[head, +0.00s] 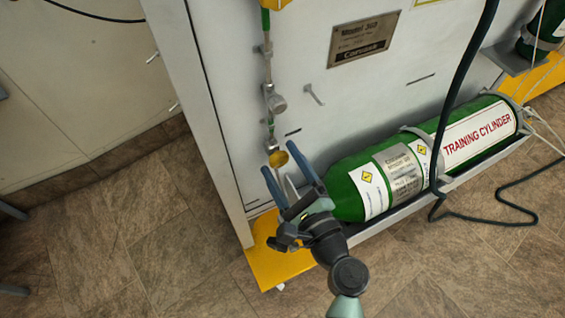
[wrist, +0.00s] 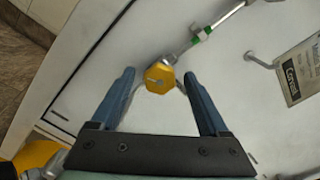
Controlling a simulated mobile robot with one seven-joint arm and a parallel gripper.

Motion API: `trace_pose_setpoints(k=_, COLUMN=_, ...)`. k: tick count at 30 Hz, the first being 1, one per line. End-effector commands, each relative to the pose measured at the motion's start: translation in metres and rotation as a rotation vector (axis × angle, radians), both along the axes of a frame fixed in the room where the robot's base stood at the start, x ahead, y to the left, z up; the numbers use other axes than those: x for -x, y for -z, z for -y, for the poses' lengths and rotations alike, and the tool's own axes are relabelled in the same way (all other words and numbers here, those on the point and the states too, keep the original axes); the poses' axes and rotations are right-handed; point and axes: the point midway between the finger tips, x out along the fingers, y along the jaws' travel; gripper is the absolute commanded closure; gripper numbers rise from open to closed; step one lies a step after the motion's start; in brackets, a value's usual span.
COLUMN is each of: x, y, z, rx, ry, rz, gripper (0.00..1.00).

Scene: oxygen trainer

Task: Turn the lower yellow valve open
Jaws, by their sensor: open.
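The lower yellow valve (head: 278,159) is a small yellow knob low on the pale cabinet front, at the bottom end of a thin metal pipe. In the wrist view the yellow valve (wrist: 159,78) shows as a faceted knob face-on, between and a little beyond the fingertips. My gripper (head: 279,160) is open, with its two blue fingers pointing at the valve. In the wrist view the gripper (wrist: 160,82) has a finger on each side of the knob, with a gap on both sides and nothing held. Whether the fingertips reach the knob's depth is hard to tell.
A green training cylinder (head: 350,185) lies in a rack just right of my gripper. A black hose (head: 460,90) hangs down past it to the floor. A small hook (head: 314,95) and a nameplate (head: 363,39) are on the panel.

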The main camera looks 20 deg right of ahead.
Motion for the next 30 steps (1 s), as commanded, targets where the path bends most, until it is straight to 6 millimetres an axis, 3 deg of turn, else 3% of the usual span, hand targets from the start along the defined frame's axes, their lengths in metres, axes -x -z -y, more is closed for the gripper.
trace_pose_setpoints(k=7, x=0.021, y=0.001, z=0.001, rx=-0.002, ry=0.002, rz=-0.002, gripper=0.22)
trace_pose_setpoints(k=15, x=0.081, y=0.001, z=0.003, rx=-0.002, ry=0.003, rz=-0.004, gripper=0.22)
trace_pose_setpoints(k=21, x=0.115, y=0.000, z=0.004, rx=-0.001, ry=0.003, rz=-0.003, gripper=0.22)
trace_pose_setpoints(k=30, x=0.130, y=0.000, z=0.004, rx=0.001, ry=0.001, rz=0.001, gripper=0.22)
